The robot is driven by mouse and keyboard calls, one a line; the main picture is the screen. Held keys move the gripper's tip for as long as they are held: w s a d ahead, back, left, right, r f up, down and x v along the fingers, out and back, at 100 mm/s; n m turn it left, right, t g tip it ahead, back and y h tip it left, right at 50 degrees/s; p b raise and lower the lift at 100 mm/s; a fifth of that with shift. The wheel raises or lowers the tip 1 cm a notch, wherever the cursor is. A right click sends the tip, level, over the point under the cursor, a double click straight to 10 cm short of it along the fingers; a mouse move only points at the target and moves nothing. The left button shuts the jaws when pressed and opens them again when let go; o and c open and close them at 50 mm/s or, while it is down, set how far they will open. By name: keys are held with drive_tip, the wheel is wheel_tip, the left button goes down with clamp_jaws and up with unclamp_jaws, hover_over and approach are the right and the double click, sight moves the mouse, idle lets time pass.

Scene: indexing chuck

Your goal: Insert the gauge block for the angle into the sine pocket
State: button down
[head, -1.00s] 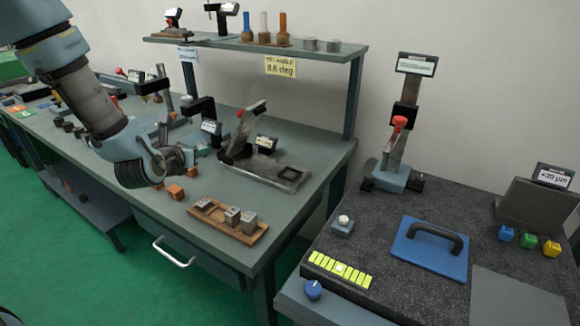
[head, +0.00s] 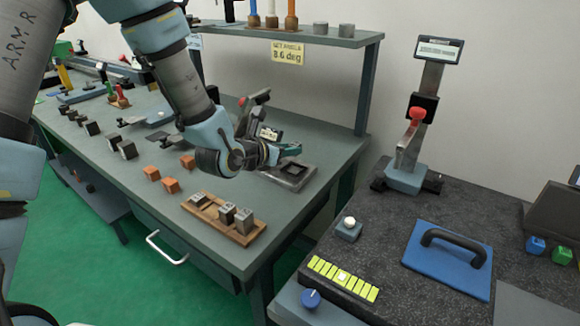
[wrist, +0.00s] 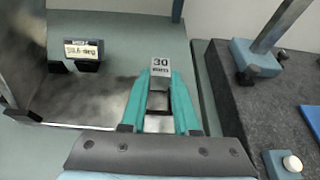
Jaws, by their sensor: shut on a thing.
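My gripper (wrist: 158,92) has teal fingers shut on a small grey gauge block (wrist: 160,66) marked 30, held at the fingertips in the wrist view. In the head view, my gripper (head: 288,149) is above the grey sine fixture, near the square dark-rimmed pocket (head: 306,180) at its right end. The held block is hard to make out there. The wrist view does not clearly show the pocket, and I cannot tell the block's exact height over it. The note under the shelf (head: 287,52) reads "SET ANGLE 8.6 deg".
A wooden tray (head: 208,212) with three grey blocks lies at the bench's front. Orange blocks (head: 170,185) stand left of it. The fixture's small display (head: 270,133) and red-knobbed arm stand behind my gripper. A granite table (head: 390,240) with a gauge stand (head: 408,178) is at right.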

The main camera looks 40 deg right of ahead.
sight(288, 173)
drive_tip(key=shift+f+p, duration=0.45)
drive_tip(key=shift+f, duration=2.1)
drive_tip(key=shift+f, duration=0.1)
drive_tip(key=c, duration=0.7)
unclamp_jaws()
drive_tip(key=shift+o, duration=0.2)
drive_tip(key=shift+r, duration=0.2)
drive_tip(key=v, duration=0.9)
drive_tip(key=shift+s+a+r+b, duration=0.1)
drive_tip(key=shift+a+r+b, duration=0.2)
drive_tip(key=shift+b, duration=0.1)
drive_tip(key=p+v, duration=0.2)
drive_tip(key=p, duration=0.1)
drive_tip(key=shift+a+f, duration=0.1)
drive_tip(key=shift+a, duration=0.05)
